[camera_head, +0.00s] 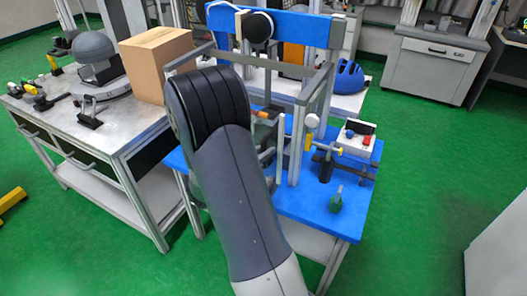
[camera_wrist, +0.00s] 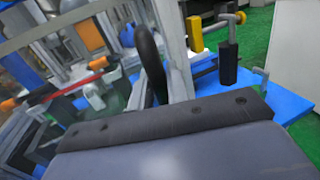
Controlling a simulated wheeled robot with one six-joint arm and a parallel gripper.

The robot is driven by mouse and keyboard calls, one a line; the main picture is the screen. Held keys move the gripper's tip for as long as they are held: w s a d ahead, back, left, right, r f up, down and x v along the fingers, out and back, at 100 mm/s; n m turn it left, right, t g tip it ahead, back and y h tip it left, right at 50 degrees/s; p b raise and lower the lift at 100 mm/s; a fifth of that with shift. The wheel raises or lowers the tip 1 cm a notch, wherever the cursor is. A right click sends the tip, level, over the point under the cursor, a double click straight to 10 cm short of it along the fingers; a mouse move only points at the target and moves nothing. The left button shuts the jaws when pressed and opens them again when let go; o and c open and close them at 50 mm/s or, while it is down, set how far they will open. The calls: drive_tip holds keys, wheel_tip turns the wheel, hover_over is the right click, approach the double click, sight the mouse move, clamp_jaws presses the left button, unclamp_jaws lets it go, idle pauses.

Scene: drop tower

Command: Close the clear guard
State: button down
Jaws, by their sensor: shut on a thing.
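The clear guard is hard to make out. A pale see-through area in the wrist view (camera_wrist: 112,92), left of a grey upright, looks like part of it. In the head view my arm covers most of that part of the tower. My gripper (camera_wrist: 150,70) shows as a dark, narrow, curved shape at the middle of the wrist view, above its grey body. It is shut, apparently on the guard's edge or handle, but the exact contact is hidden. In the head view my gripper is hidden behind my arm. I cannot tell how far the guard stands open.
The tower's grey frame (camera_head: 300,140) stands on a blue-topped table (camera_head: 300,208). Right of it are a black cylinder (camera_head: 327,165), a green lever (camera_head: 336,202) and a control box (camera_head: 357,142). A box (camera_head: 155,62) sits on the left bench. Green floor is free at right.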

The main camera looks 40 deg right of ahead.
sight(270, 143)
drive_tip(key=d, duration=0.2)
drive_tip(key=w+d, duration=0.1)
drive_tip(key=d, duration=0.1)
drive_tip(key=shift+w+d, duration=0.1)
drive_tip(key=shift+d, duration=0.2)
drive_tip(key=shift+w+r, duration=0.1)
drive_tip(key=c, duration=1.4)
unclamp_jaws()
drive_tip(key=shift+d, duration=0.15)
drive_tip(key=shift+c, duration=0.2)
drive_tip(key=shift+a, duration=0.6)
drive_tip(key=s+a, duration=0.1)
drive_tip(key=a, duration=0.8)
drive_tip(key=shift+a, duration=0.35)
